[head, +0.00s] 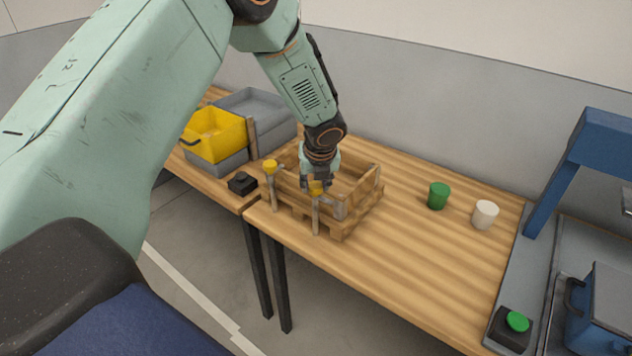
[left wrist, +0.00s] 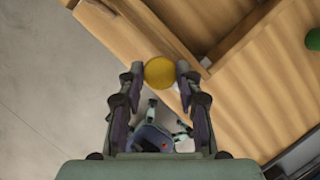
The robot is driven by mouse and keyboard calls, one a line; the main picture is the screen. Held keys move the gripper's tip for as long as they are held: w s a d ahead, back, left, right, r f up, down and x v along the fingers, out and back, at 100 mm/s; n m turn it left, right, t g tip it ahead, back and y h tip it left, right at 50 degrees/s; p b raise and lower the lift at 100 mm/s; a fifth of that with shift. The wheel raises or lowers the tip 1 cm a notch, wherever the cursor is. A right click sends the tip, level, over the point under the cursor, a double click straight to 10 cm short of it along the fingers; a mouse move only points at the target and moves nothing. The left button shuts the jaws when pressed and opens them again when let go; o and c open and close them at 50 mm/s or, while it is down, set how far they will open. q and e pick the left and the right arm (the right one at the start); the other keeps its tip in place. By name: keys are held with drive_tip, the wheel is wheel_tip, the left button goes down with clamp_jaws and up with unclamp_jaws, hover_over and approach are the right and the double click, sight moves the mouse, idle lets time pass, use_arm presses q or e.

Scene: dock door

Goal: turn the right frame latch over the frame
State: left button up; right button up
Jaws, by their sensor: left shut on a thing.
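The wooden frame (head: 348,207) stands on a pallet on the table. Two yellow-topped latches are at its front side: the left frame latch (head: 270,167) and the right frame latch (head: 317,188). My left gripper (head: 318,184) is at the right latch, coming down from above. In the left wrist view the round yellow knob (left wrist: 160,72) of the right latch lies between the fingertips of my left gripper (left wrist: 160,76), which touch it on both sides. The lower part of this latch is hidden in the wrist view. My right gripper is not seen.
A green cup (head: 438,195) and a white cup (head: 485,214) stand to the right on the table (head: 400,270). A yellow bin (head: 214,134), a grey crate (head: 262,104) and a small black block (head: 242,183) are to the left. A blue press-like machine (head: 590,150) stands at the far right.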

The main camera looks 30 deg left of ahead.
use_arm(q)
drive_tip(key=shift+r, duration=0.1)
drive_tip(key=n+g+y+p, duration=0.1)
drive_tip(key=n+p, duration=0.1)
drive_tip(key=n, duration=0.2)
drive_tip(key=shift+w+d, duration=0.1)
drive_tip(key=shift+w, duration=0.05)
drive_tip(key=shift+n+g, duration=0.3)
drive_tip(key=shift+n, duration=0.6)
drive_tip(key=n, duration=0.1)
drive_tip(key=n+g, duration=0.1)
drive_tip(key=shift+w+n+y, duration=0.2)
drive_tip(key=shift+n+y, duration=0.1)
drive_tip(key=shift+n, duration=0.1)
drive_tip(key=n+g+b, duration=0.1)
drive_tip(key=n, duration=0.3)
drive_tip(key=shift+w+n+g, duration=0.1)
drive_tip(key=shift+n+g, duration=0.2)
drive_tip(key=shift+g, duration=0.1)
drive_tip(key=shift+n+g+h+b, duration=0.5)
drive_tip(key=shift+n+g+b, duration=0.3)
drive_tip(key=shift+n+b, duration=1.1)
drive_tip(key=shift+n+p, duration=0.4)
drive_tip(key=shift+n, duration=0.1)
